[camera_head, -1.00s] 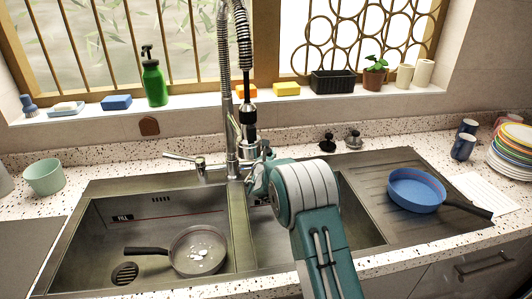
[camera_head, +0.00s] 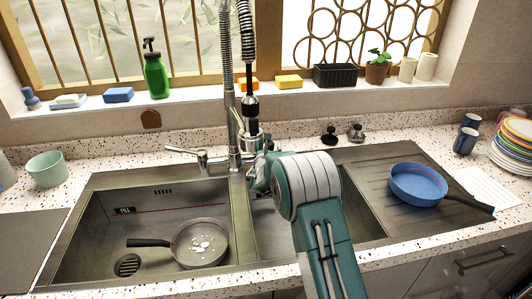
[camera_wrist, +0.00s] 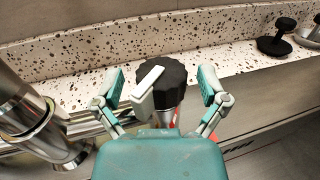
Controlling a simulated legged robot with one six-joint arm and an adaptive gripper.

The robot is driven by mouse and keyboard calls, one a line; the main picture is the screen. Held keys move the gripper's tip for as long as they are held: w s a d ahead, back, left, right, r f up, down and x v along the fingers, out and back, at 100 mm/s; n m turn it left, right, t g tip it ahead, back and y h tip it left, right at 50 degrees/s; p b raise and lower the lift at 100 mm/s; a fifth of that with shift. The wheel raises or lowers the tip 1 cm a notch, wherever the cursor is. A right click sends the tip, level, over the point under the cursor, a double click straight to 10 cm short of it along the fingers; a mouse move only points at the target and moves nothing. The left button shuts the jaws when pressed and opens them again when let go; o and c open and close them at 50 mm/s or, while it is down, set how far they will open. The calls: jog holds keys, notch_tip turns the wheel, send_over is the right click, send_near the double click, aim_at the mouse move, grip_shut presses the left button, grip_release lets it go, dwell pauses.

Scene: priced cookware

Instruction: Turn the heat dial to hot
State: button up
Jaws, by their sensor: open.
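The heat dial (camera_wrist: 160,82), a black lobed knob with a white pointer bar, is in the wrist view near the faucet. The white bar slants from upper right to lower left on the knob's left side. My gripper (camera_wrist: 162,86) is open, with one teal-padded finger on each side of the dial and gaps visible to both. Red shows below the dial, partly hidden by my gripper's body. In the head view my teal and white arm reaches toward the faucet base and mostly hides the dial area.
The chrome faucet (camera_head: 232,110) stands close on the left. A frying pan (camera_head: 200,243) lies in the left basin. A blue pan (camera_head: 417,183) rests on the drainboard. A green bottle (camera_head: 155,70) stands on the sill.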

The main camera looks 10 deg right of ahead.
jog(key=v, duration=1.1)
jog(key=shift+s, duration=0.25)
jog(key=shift+a, duration=0.15)
